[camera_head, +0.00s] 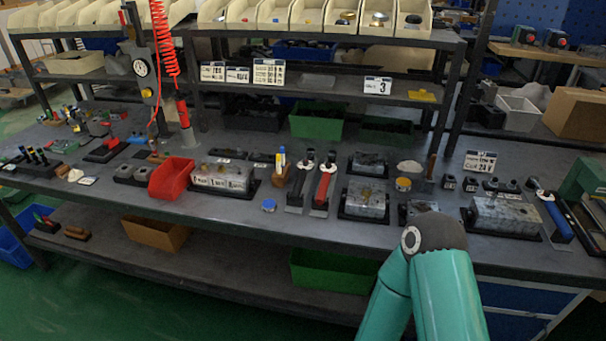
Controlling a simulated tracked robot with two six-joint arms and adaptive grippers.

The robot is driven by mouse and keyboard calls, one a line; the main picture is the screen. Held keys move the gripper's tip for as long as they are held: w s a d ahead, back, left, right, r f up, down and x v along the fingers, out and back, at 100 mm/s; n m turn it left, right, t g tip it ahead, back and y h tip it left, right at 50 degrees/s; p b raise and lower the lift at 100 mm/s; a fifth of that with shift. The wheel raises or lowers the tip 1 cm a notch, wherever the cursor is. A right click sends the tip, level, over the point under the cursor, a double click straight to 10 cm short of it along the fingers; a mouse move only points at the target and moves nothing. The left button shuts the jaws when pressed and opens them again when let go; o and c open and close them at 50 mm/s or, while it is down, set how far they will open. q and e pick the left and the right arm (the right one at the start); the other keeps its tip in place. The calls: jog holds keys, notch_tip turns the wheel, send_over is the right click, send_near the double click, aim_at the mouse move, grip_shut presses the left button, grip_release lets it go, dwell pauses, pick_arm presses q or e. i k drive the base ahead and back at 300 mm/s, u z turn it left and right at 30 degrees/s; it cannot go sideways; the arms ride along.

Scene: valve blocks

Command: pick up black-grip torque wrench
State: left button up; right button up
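A black-grip torque wrench (300,183) stands in a holder at the middle of the workbench. A red-grip wrench (324,184) stands close to its right, and a blue-grip wrench (556,218) is at the far right of the bench. Neither of my grippers shows. A teal link of my own arm rises from the bottom edge, right of centre, in front of the bench edge. No gripper is near the black-grip wrench.
Metal valve blocks (365,200) sit right of the wrenches, and another block (222,177) and a red bin (172,178) sit to the left. A blue round cap (269,205) lies near the front edge. Shelves with cream bins (310,17) stand behind.

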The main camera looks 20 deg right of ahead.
aim_at(295, 192)
jog(key=u, duration=0.05)
jog(key=i, duration=1)
jog(key=z, duration=0.05)
